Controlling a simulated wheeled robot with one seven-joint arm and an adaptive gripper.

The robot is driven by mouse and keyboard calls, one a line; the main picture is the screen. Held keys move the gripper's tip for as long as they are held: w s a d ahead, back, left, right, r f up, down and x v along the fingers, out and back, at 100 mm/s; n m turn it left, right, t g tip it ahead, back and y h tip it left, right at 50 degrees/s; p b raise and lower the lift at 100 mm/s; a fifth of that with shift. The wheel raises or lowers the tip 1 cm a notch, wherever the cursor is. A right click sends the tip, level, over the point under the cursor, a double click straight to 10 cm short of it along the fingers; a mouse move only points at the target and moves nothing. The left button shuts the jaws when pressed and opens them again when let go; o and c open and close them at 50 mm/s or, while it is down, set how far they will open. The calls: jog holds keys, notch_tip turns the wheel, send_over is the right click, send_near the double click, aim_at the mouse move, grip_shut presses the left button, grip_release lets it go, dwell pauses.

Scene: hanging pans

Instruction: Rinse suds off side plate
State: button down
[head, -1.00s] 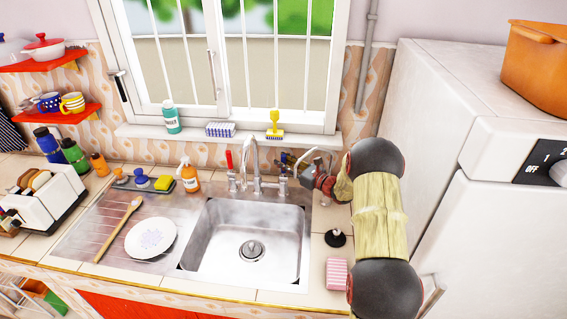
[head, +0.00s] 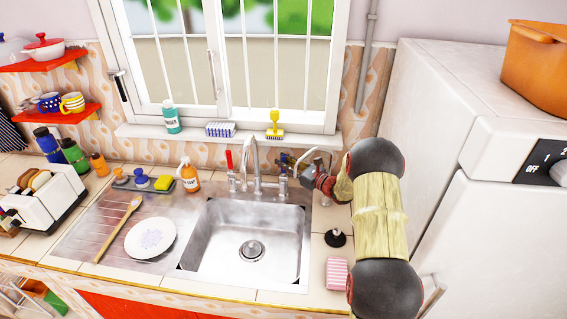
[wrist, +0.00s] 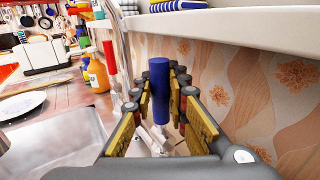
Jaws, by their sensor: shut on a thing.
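The white side plate (head: 150,238), with a faint pattern in its middle, lies on the ribbed drainboard left of the sink. Its edge also shows in the wrist view (wrist: 22,105). The steel sink (head: 225,265) is empty, with a drain in its floor. The tap (head: 257,165) stands behind the sink with its spout over the basin, and I see no water from it. The red tap handle (head: 229,160) stands upright on the left. My gripper (head: 291,163) is shut on the blue tap handle (wrist: 159,80) on the right, which stands between the fingers.
A wooden spoon (head: 118,228) lies left of the plate. A caddy with a yellow sponge (head: 163,183) and an orange bottle (head: 189,178) stand behind the drainboard. A black plug (head: 336,238) and a pink striped sponge (head: 337,272) lie right of the sink. The windowsill (wrist: 240,20) is close above my gripper.

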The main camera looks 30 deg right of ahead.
jog(key=n+b, duration=0.1)
jog(key=b, duration=0.2)
jog(key=shift+s+a+f+t, duration=0.3)
jog(key=shift+s+f+t, duration=0.05)
jog(key=shift+s+t, duration=0.05)
jog(key=n+b, duration=0.1)
jog(key=s+n+y+b, duration=0.1)
jog(key=shift+a+r+t+b, duration=0.1)
jog(key=shift+a+t+b, duration=0.25)
jog(key=shift+t, duration=0.05)
jog(key=c, duration=1.7)
grip_release()
jog(key=shift+c, duration=0.2)
jog(key=shift+s, duration=0.1)
jog(key=v, duration=1.2)
